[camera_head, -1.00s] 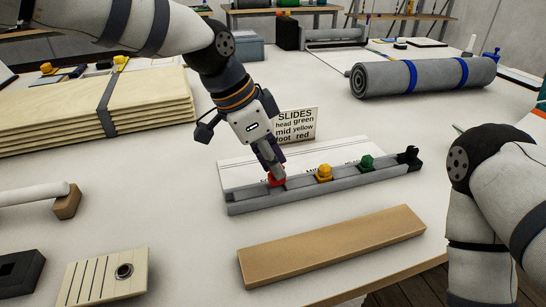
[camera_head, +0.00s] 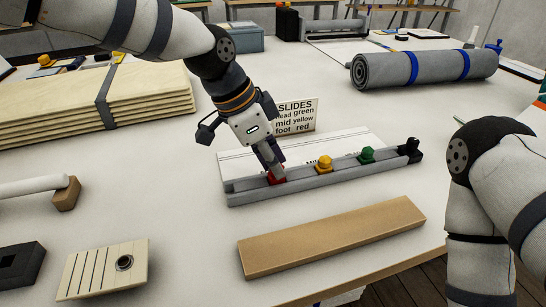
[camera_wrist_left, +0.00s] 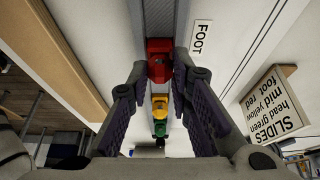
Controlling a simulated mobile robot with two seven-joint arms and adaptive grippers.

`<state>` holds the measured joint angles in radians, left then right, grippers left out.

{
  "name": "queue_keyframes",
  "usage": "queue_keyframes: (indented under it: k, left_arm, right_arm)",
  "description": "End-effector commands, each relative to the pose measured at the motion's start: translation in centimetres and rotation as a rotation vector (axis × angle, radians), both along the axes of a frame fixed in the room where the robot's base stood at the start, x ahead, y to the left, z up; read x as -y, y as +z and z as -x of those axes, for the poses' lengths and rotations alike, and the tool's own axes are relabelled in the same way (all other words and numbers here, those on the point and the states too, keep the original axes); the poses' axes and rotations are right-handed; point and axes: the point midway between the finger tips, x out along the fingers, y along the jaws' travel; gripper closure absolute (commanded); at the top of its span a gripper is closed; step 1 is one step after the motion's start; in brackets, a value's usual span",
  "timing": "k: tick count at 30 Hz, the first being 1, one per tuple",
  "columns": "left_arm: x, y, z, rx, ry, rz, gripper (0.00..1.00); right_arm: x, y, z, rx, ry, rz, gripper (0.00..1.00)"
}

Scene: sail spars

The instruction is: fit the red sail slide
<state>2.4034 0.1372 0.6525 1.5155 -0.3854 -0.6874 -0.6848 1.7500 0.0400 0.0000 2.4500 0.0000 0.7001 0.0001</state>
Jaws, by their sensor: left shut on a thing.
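The grey rail (camera_head: 300,186) lies on the white table, with a yellow slide (camera_head: 323,164) and a green slide (camera_head: 366,155) on it. My left gripper (camera_head: 276,168) points down at the rail's left part, shut on the red slide (camera_head: 276,177). In the left wrist view the red slide (camera_wrist_left: 159,62) sits between the fingertips, in line with the rail's groove and beside the FOOT label (camera_wrist_left: 202,38). The fingers partly hide it, so I cannot tell whether it is fully seated. My right gripper is out of view.
A sign card (camera_head: 297,116) listing slide colours stands behind the rail. A wooden strip (camera_head: 332,236) lies in front. Folded cream cloth (camera_head: 60,100) is at left and a grey roll (camera_head: 425,69) at back right. A slotted block (camera_head: 105,268) lies front left.

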Motion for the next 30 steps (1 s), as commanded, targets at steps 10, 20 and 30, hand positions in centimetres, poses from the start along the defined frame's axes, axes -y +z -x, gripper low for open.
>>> queue_keyframes:
  k: [10,20,30]
  left_arm:
    - [-0.01,-0.63,0.02,0.000,0.000,0.000,1.00]
    - [0.00,-0.64,0.03,-0.001,0.000,-0.001,0.57]
    - [0.00,-0.62,0.03,0.000,0.000,0.000,0.57]
  right_arm:
    - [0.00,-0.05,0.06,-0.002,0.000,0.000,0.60]
    - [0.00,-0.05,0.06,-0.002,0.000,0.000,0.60]
    - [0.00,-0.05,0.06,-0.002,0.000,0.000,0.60]
